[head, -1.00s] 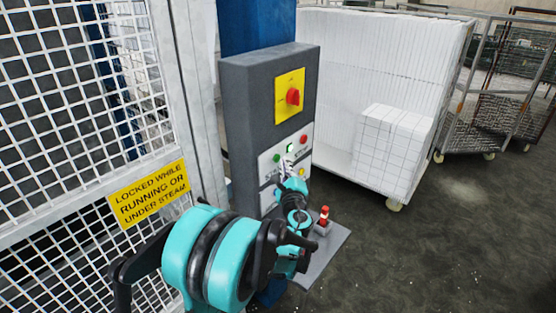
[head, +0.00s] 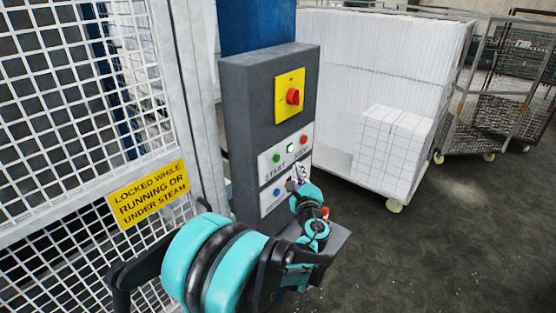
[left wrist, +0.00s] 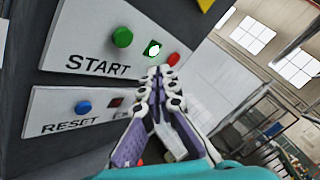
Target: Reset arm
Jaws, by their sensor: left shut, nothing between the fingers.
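The grey control box (head: 245,130) has an upper white plate with a green START button (head: 276,158), a lit green lamp (head: 290,148) and a red button (head: 304,139). Its lower plate has a blue RESET button (head: 277,192). My left gripper (head: 298,174) is shut and empty in front of the plates, right of the RESET button. In the left wrist view, its closed tips (left wrist: 160,73) overlap the area below the lit lamp (left wrist: 153,48) and red button (left wrist: 173,59); the blue button (left wrist: 84,107) is clear of them. Contact cannot be told. My right gripper is not in view.
A yellow plate with a red rotary switch (head: 292,96) is above the buttons. A white mesh guard (head: 60,130) with a yellow warning sign (head: 148,194) stands left. A cart of white foam (head: 380,80) stands right. Open floor (head: 450,250) lies at lower right.

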